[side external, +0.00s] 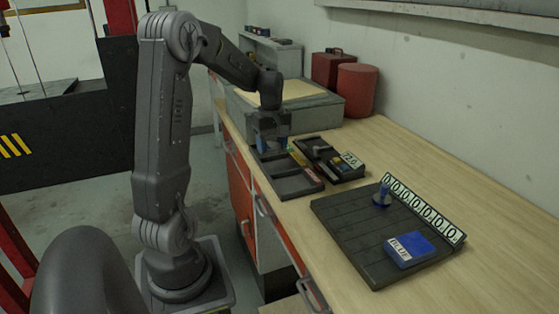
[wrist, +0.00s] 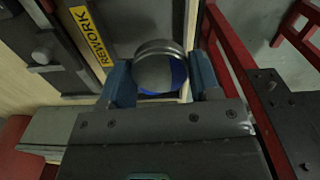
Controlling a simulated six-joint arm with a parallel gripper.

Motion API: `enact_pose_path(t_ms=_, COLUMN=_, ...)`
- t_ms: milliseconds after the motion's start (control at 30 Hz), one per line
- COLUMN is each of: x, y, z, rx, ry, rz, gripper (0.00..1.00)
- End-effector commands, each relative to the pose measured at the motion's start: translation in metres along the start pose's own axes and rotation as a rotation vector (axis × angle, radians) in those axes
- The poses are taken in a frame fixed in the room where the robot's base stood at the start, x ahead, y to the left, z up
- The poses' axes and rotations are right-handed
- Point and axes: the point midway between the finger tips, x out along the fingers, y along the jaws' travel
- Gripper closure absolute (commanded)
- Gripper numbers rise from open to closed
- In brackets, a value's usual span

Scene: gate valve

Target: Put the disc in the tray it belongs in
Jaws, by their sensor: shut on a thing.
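In the wrist view my gripper (wrist: 160,72) is shut on a round grey metal disc (wrist: 157,64), with one blue finger on each side of it. Blue shows along the disc's lower edge. In the side view my gripper (side external: 272,143) is over the far end of the dark divided tray (side external: 298,186), and the disc cannot be made out there. A yellow REWORK label (wrist: 90,36) lies beside the tray compartment in the wrist view, left of the disc. I cannot tell whether the disc touches the tray floor.
A dark gauge fixture (side external: 345,178) reading about 72.0 stands right of the tray. A black board (side external: 340,225) nearer the camera holds a blue-based stamp (side external: 382,196) and a blue pad marked BLUE (side external: 410,249). A grey surface plate (side external: 325,110) and red canister (side external: 357,90) stand behind.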

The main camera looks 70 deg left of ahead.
Motion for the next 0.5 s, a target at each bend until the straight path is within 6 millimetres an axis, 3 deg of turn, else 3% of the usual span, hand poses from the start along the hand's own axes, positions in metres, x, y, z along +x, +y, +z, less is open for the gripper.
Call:
enact_pose_path(t_ms=200, x=0.012, y=0.019, z=0.009, rx=0.0, ry=0.002, rz=0.002, gripper=0.79)
enact_pose_path(t_ms=500, x=0.048, y=0.019, z=0.009, rx=-0.002, ry=0.002, rz=0.0, gripper=0.79)
